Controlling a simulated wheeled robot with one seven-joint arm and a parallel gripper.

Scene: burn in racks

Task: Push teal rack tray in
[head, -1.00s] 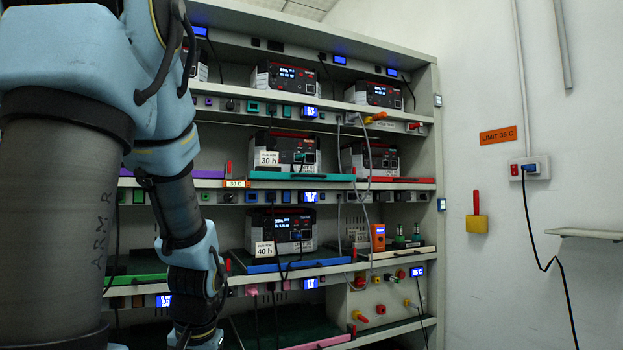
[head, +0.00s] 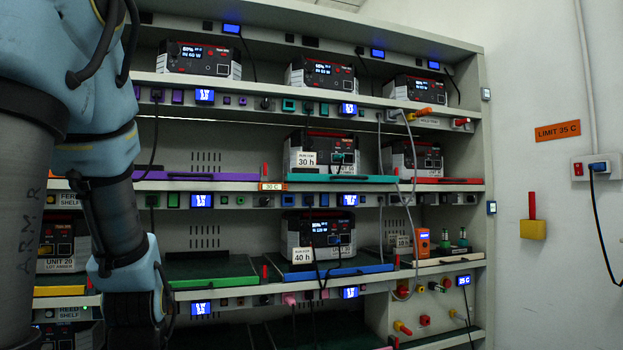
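The teal rack tray (head: 341,179) is on the middle shelf of the rack in the head view. Its long teal front edge appears to stand a little forward, overlapping the foot of the divider at its right. A dark-and-white unit (head: 320,153) with a "30 h" card sits on it, with a cable at its front. My arm comes down the left side of the view, and its wrist is at the lower left, left of and below the teal tray and apart from it. My gripper's fingers cannot be seen; they are beyond the lower edge or hidden.
A purple tray (head: 197,176) is left of the teal one and a red tray (head: 447,181) right. A blue tray (head: 330,270) with a "40 h" unit (head: 318,233) juts out below. Grey cables (head: 409,150) hang just right of the teal tray. An orange device (head: 422,243) stands lower right.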

